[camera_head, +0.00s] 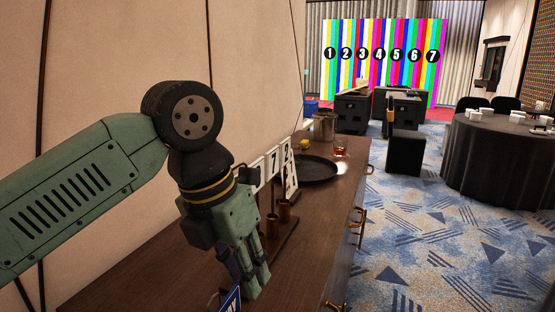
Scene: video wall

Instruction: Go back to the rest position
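My gripper (258,284) is at the end of my green arm and points down over the near part of the brown sideboard (318,225). Its two fingers hang close together, and I cannot tell whether they are open or shut. No held object shows clearly between them. Part of a blue sign (231,301) with white lettering shows at the bottom edge, just below the fingers.
On the sideboard stand white number cards (273,165), small brown cups (284,210), a dark round tray (316,169), a metal pitcher (323,127) and a red-filled glass (341,148). A wall is at left. Patterned carpet (420,215) lies open toward a round black table (500,165).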

